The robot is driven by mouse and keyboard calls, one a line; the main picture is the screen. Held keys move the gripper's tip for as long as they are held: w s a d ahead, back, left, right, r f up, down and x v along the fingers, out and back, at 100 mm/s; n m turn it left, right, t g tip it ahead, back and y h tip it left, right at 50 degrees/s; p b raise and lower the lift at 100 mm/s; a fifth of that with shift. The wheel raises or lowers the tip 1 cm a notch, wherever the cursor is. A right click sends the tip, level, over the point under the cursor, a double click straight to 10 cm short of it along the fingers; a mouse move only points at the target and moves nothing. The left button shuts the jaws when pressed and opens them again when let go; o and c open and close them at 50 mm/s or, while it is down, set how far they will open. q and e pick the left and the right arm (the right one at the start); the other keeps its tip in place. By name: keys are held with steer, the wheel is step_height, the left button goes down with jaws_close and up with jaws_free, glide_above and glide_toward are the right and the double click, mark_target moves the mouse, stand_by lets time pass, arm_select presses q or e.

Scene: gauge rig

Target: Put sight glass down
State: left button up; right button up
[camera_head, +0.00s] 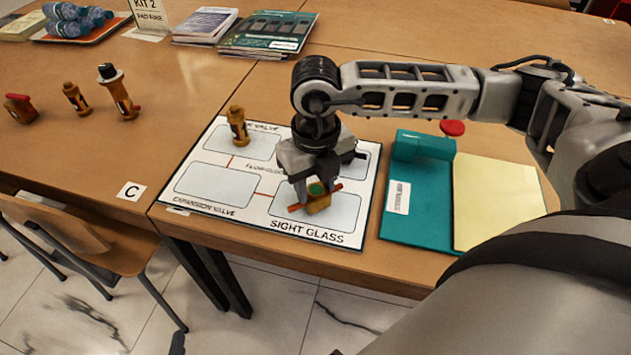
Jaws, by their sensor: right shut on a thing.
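The sight glass (319,202) is a brass body with a green round window and orange-red stubs on both sides. My right gripper (314,188) points down and is shut on it. It is over the "SIGHT GLASS" box at the lower right of the white board (258,238). I cannot tell whether it touches the board. A brass part (238,126) stands upright in the board's upper left box. The lower left "EXPANSION VALVE" box is empty. The upper right box is partly hidden by my gripper. My left gripper is not in view.
Several brass parts, one with a red cap (20,107) and one with a black top (117,92), are on the table at left. A teal stand with a yellow pad (497,202) lies right of the board. Booklets (268,33) and a tray (85,32) are at the back.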

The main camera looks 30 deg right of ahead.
mark_target(316, 189)
steer(key=shift+f, duration=0.2)
steer(key=shift+f+b, duration=0.25)
steer(key=shift+b, duration=0.05)
steer(key=o, duration=1.1)
steer(key=shift+r, duration=0.1)
steer(key=shift+r, duration=0.15)
steer(key=shift+r+p, duration=0.3)
step_height(316, 189, up, 12)
steer(key=shift+f, duration=0.25)
